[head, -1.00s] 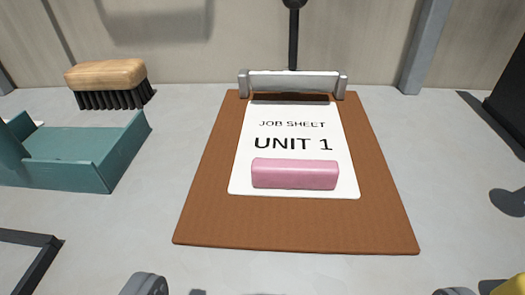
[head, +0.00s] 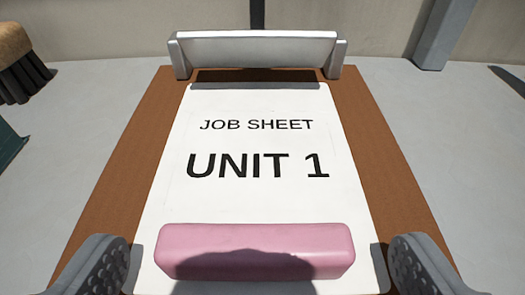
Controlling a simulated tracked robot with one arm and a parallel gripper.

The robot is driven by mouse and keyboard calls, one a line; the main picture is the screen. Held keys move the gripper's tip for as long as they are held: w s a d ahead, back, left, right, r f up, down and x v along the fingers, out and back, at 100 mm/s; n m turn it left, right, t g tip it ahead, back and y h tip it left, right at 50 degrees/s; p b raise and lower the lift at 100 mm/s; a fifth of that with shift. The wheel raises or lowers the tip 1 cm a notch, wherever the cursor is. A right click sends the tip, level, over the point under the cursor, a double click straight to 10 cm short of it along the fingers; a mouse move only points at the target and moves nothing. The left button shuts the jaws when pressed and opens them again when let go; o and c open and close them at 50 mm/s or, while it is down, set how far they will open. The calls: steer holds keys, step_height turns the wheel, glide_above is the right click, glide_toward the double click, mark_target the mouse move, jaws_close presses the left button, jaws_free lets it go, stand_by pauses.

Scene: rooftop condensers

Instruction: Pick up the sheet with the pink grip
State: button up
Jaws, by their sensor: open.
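The job sheet (head: 250,145) is white, reads "JOB SHEET UNIT 1", and lies on a brown clipboard (head: 370,150). Its top edge is at the clipboard's silver clip (head: 255,48). The pink grip (head: 255,245) is a rounded bar lying across the lower part of the sheet. My gripper (head: 258,268) is open, with one grey padded fingertip to the left of the pink grip and one to the right. Gaps show between the fingertips and the grip's ends. A dark shadow covers the lower middle of the grip. The clipboard's bottom edge is out of view.
A wooden brush (head: 18,70) with dark bristles is cut off at the left edge, with a sliver of a teal tray (head: 10,145) below it. A grey post (head: 445,35) stands at the back right.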

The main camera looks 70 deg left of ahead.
steer(key=shift+w+a+f, duration=0.1)
steer(key=shift+a+f, duration=0.05)
steer(key=shift+a, duration=0.1)
steer(key=c, duration=1.1)
steer(key=shift+r+p, duration=0.25)
steer(key=shift+p, duration=0.05)
